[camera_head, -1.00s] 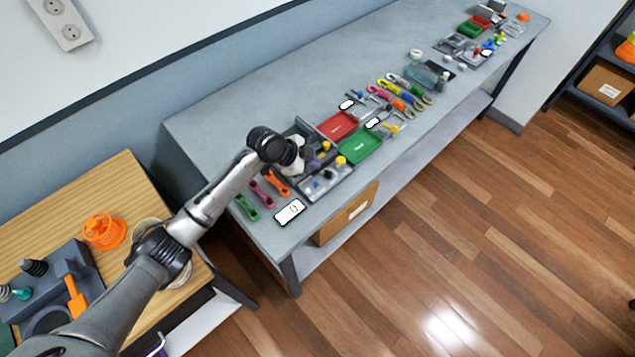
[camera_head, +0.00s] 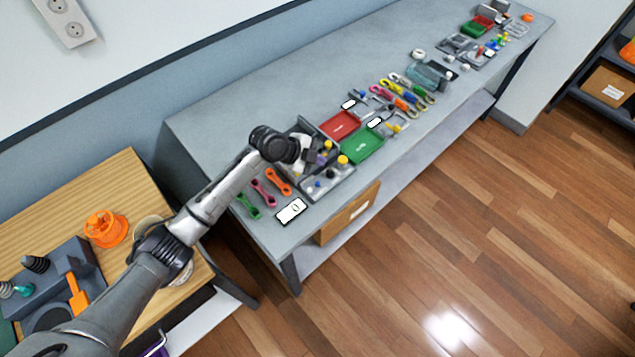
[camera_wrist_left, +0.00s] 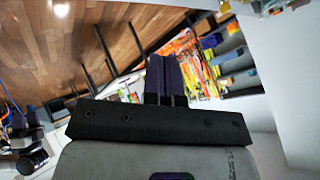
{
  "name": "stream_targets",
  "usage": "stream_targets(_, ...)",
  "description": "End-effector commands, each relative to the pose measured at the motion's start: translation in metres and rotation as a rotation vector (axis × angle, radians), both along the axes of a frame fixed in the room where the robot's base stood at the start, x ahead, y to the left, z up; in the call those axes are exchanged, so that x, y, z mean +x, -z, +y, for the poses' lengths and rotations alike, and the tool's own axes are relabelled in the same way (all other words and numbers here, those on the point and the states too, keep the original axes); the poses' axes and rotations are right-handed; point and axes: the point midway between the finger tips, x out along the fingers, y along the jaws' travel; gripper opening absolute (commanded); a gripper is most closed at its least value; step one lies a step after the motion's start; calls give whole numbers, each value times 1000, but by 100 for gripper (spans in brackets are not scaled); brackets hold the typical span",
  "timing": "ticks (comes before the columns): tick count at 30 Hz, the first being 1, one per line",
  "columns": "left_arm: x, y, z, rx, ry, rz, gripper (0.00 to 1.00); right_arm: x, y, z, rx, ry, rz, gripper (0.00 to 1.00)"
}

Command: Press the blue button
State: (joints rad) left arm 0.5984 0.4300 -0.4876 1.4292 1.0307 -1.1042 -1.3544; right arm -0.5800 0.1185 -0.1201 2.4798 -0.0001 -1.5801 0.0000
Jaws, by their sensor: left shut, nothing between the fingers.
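A small blue button (camera_head: 318,184) shows at the front left of a grey panel box (camera_head: 330,190) on the long grey bench. My left gripper (camera_head: 322,157) is above the box, behind the blue button and apart from it in the picture. Its dark purple fingers are shut together with nothing between them. The fingers also show in the left wrist view (camera_wrist_left: 165,80), where I cannot make out the blue button. My gripper and wrist hide part of the box's back. My right gripper is not in view.
Yellow knobs (camera_head: 343,160) stand on the box close to my fingers. A red tray (camera_head: 339,125) and a green tray (camera_head: 362,146) lie to the right. Green, pink and orange straps (camera_head: 278,182) and a white-screened device (camera_head: 291,211) lie to the left. The bench's back is clear.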

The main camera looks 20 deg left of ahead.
Motion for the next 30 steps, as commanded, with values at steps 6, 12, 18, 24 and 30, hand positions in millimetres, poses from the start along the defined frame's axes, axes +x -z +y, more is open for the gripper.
stream_targets(6, 0, 12, 0, -1, -1, 2, 0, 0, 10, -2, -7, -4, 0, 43)
stream_targets(12, 0, 32, 0, -1, -2, 3, 0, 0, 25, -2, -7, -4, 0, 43)
stream_targets(18, 0, 57, 0, 0, -1, 1, 0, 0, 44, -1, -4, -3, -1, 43)
stream_targets(24, 0, 79, 0, 0, -2, 1, 0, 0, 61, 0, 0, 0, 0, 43)
stream_targets(30, 0, 87, 0, 0, -1, 1, 0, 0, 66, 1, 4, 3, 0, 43)
